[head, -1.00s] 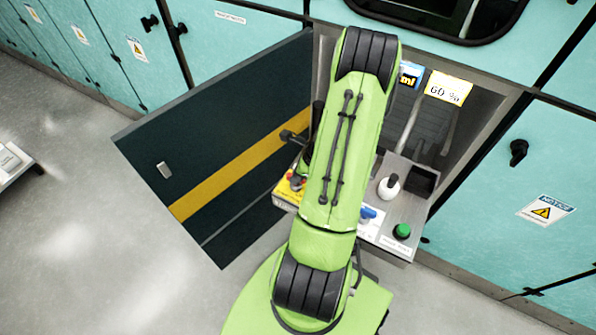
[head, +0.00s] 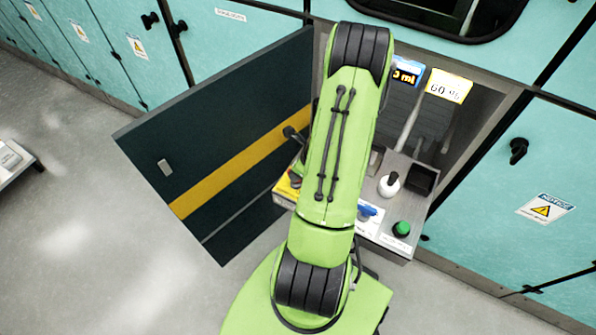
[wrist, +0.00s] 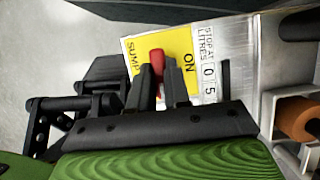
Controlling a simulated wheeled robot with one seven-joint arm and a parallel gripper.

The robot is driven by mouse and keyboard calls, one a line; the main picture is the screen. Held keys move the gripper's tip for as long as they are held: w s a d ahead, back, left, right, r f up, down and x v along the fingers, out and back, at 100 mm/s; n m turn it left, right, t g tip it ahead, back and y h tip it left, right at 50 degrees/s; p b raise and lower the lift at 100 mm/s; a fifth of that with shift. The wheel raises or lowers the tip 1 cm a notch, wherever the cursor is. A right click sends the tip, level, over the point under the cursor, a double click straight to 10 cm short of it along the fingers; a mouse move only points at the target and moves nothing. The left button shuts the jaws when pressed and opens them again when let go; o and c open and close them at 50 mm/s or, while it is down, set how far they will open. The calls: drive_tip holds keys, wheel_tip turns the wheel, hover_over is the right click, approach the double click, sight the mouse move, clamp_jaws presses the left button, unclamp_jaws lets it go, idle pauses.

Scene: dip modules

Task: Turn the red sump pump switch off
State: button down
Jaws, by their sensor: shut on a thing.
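The red sump pump switch (wrist: 157,62) stands on a yellow plate (wrist: 140,47) with the words SUMP and ON, in the wrist view. My gripper (wrist: 158,76) is at the switch, with its dark fingers shut on it. The fingers hide the lower part of the switch, and I cannot tell its exact position. In the head view the yellow plate (head: 284,189) shows at the left end of the control panel. My green arm hides much of the panel there, and the red switch is not clearly visible.
A counter reading 0 5 (wrist: 209,82) and an orange-brown knob (wrist: 298,118) lie right of the plate. A blue switch (head: 367,210), white knob (head: 389,185) and green button (head: 401,228) sit on the panel (head: 395,247). An open dark door (head: 225,150) stands at left.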

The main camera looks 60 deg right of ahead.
drive_tip(key=c, duration=1.2)
unclamp_jaws()
drive_tip(key=shift+s+a+f, duration=0.2)
drive_tip(key=shift+s, duration=0.05)
drive_tip(key=shift+o, duration=0.6)
drive_tip(key=shift+w+d, duration=0.15)
drive_tip(key=shift+d, duration=0.05)
drive_tip(key=p+v, duration=0.4)
drive_tip(key=v, duration=1.1)
drive_tip(key=shift+r+p, duration=0.3)
drive_tip(key=shift+r, duration=0.1)
drive_tip(key=w+a+r+n, duration=0.8)
drive_tip(key=a+r+n, duration=0.45)
drive_tip(key=n, duration=0.35)
drive_tip(key=s+a+r+n, duration=0.3)
drive_tip(key=a+r+n, duration=0.1)
drive_tip(key=a+n, duration=0.3)
drive_tip(key=s+a+r+n+t, duration=0.1)
drive_tip(key=s+a+r+n, duration=0.2)
drive_tip(key=a+n, duration=0.4)
drive_tip(key=r+n, duration=0.1)
drive_tip(key=n, duration=0.4)
drive_tip(key=shift+s+a+r, duration=0.15)
drive_tip(key=shift+s+a, duration=0.15)
